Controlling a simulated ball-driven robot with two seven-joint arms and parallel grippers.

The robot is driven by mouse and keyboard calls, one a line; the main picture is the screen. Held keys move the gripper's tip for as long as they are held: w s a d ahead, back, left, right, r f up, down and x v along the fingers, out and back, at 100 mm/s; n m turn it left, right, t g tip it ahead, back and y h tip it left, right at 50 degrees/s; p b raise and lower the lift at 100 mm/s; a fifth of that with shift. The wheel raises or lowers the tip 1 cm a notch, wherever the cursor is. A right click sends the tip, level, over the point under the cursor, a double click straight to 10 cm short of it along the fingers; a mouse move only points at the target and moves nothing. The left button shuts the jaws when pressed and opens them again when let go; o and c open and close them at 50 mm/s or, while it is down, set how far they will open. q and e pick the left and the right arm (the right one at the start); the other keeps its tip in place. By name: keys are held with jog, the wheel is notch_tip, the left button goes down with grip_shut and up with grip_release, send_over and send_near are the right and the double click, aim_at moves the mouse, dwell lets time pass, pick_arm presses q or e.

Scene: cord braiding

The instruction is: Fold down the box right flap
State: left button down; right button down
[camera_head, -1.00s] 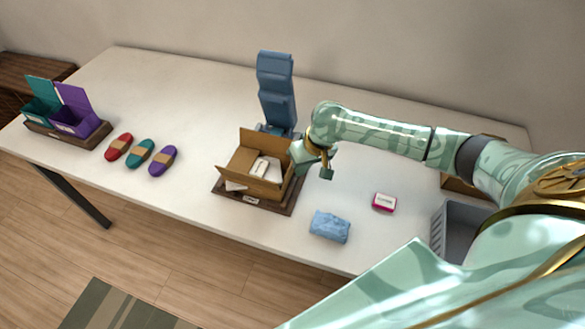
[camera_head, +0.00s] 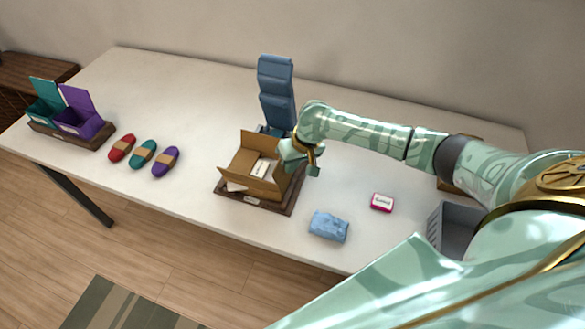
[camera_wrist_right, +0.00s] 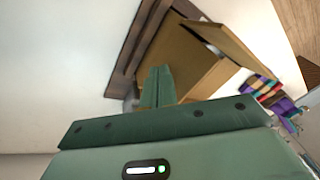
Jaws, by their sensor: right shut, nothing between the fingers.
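The open brown cardboard box (camera_head: 262,187) stands on a dark wooden base (camera_head: 228,198) near the middle of the table. Its far flap stands up and other flaps spread outward; a white item (camera_head: 260,168) lies inside. My right gripper (camera_head: 289,166) is shut and empty at the box's right side, overlapping the right flap, which is partly hidden; I cannot tell whether they touch. In the right wrist view the shut green fingers (camera_wrist_right: 157,86) are in front of the cardboard box (camera_wrist_right: 180,58). My left gripper is not in view.
A blue upright stand (camera_head: 276,92) is behind the box. A blue soft packet (camera_head: 329,226), a small pink-and-white box (camera_head: 382,202) and a grey crate (camera_head: 455,230) are to the right. Red, teal and purple cord bundles (camera_head: 143,154) and two bins (camera_head: 78,115) are left.

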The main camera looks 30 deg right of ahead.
aim_at(277, 165)
jog(key=shift+w+a, duration=0.5)
jog(key=shift+w, duration=0.15)
jog(key=shift+w+a+f, duration=0.35)
jog(key=shift+w+a, duration=0.2)
jog(key=shift+w, duration=0.1)
jog(key=shift+f, duration=0.1)
jog(key=shift+w+a+f, duration=0.4)
jog(key=shift+w+f, duration=0.1)
dwell(0.4)
